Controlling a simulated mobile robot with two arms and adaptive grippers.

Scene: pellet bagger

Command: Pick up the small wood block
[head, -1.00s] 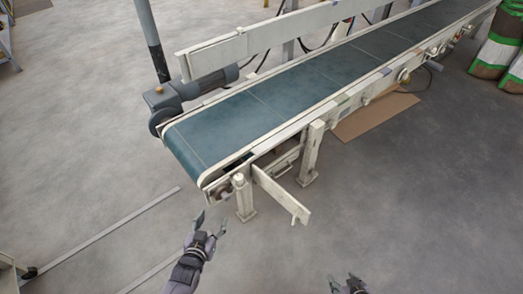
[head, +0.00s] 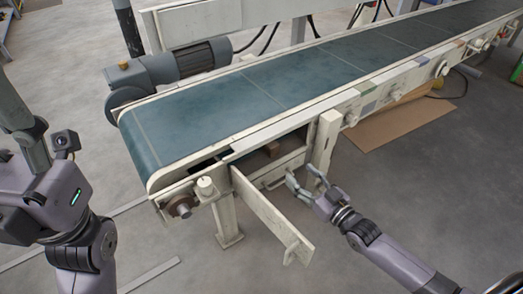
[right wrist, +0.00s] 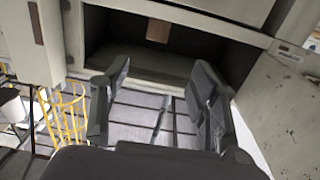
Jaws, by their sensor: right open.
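The small wood block (head: 272,149) is a small brown piece inside the open bay under the near end of the conveyor. In the right wrist view the block (right wrist: 158,31) shows near the top, at the back of the dark compartment (right wrist: 150,66). My right gripper (head: 304,175) is open and empty in front of the bay, apart from the block. In the right wrist view its two fingers (right wrist: 160,76) stand apart below the block. My left arm shows at the left of the head view, but I see no left fingertips.
The conveyor with its green belt (head: 225,115) lies above the bay. An open white door panel (head: 270,218) sticks out left of my right gripper, and a white leg (head: 326,143) stands to its right. Cardboard (head: 400,120) lies on the floor. The floor at front is clear.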

